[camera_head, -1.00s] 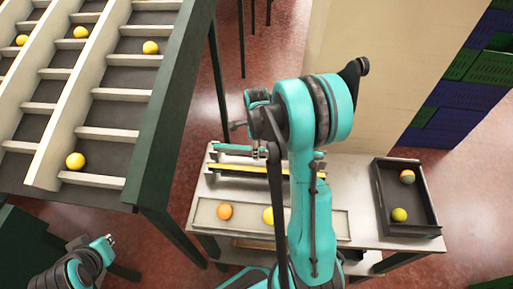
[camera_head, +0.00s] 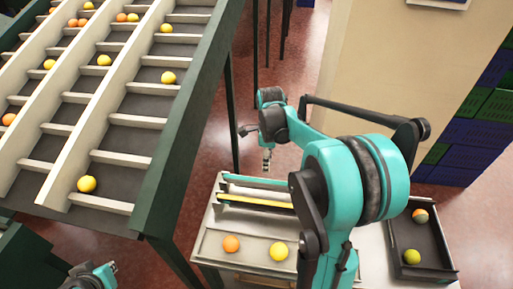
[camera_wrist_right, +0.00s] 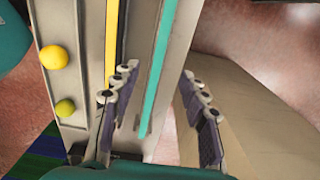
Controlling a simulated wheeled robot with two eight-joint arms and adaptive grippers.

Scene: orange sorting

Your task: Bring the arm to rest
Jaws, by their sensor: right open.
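My right arm is teal and black and reaches over the table from the right in the head view. My right gripper (camera_head: 267,162) hangs beyond the table's far edge, open and empty. In the right wrist view its fingers (camera_wrist_right: 162,95) stand wide apart with nothing between them. An orange ball (camera_head: 231,244) and a yellow ball (camera_head: 279,251) lie in the shallow front tray (camera_head: 212,251) of the table, apart from the gripper. Only a teal part of my left arm shows at the bottom left; its gripper is out of view.
A dark box (camera_head: 440,262) at the right holds an orange-grey ball (camera_head: 420,216) and a greenish ball (camera_head: 412,257). A sloped rack (camera_head: 140,135) with several balls stands at the left. Blue and green crates (camera_head: 470,135) stand at far right. Red floor lies between rack and table.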

